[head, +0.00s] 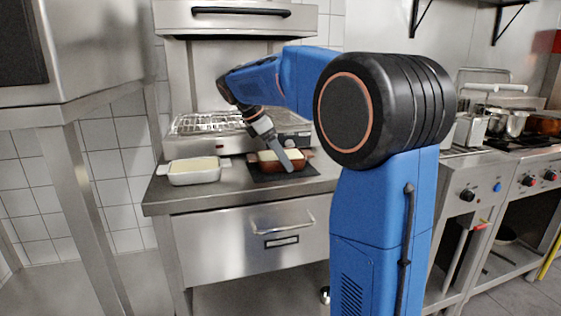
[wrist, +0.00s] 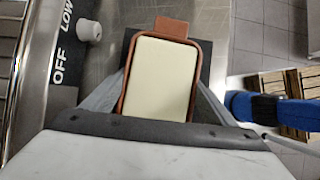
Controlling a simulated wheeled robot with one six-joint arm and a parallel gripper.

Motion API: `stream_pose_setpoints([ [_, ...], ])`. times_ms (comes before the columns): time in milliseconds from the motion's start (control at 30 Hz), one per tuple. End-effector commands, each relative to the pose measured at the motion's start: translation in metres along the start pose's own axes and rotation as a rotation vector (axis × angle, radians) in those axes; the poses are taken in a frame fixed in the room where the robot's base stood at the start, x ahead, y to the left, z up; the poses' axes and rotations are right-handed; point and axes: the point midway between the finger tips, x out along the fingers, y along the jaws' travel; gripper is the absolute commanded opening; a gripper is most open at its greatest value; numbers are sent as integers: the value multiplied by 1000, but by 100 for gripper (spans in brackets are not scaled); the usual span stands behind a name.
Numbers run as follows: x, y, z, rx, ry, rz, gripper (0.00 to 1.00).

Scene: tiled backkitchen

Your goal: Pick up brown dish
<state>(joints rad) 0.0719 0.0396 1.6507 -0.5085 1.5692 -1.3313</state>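The brown dish (head: 268,163) is rectangular with a pale cream filling and tab handles. It is on a dark mat (head: 262,177) on the steel counter. The dish also shows in the wrist view (wrist: 160,78), with one handle at the top. My gripper (head: 288,166) reaches down to the dish from above. In the wrist view its grey fingers (wrist: 161,78) lie on either side of the dish, spread to its width, with their tips close against its long sides. Whether they press on it I cannot tell. The dish's near end is hidden by my gripper's body in the wrist view.
A white dish (head: 194,172) with similar filling stands left of the brown dish, near the counter's left end. Behind is a steel appliance with a wire rack (head: 207,123); its knob (wrist: 90,29) is close to the left finger. The counter front (head: 215,200) is clear.

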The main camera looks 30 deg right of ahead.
Motion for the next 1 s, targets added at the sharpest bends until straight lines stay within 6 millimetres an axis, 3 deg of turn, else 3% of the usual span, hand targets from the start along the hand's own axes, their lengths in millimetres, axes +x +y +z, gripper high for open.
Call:
stream_pose_setpoints([
  [100,0,0,0,0,0,0,38],
  [533,-5,0,3,1,0,1,38],
  [1000,-70,0,40,3,1,2,37],
])
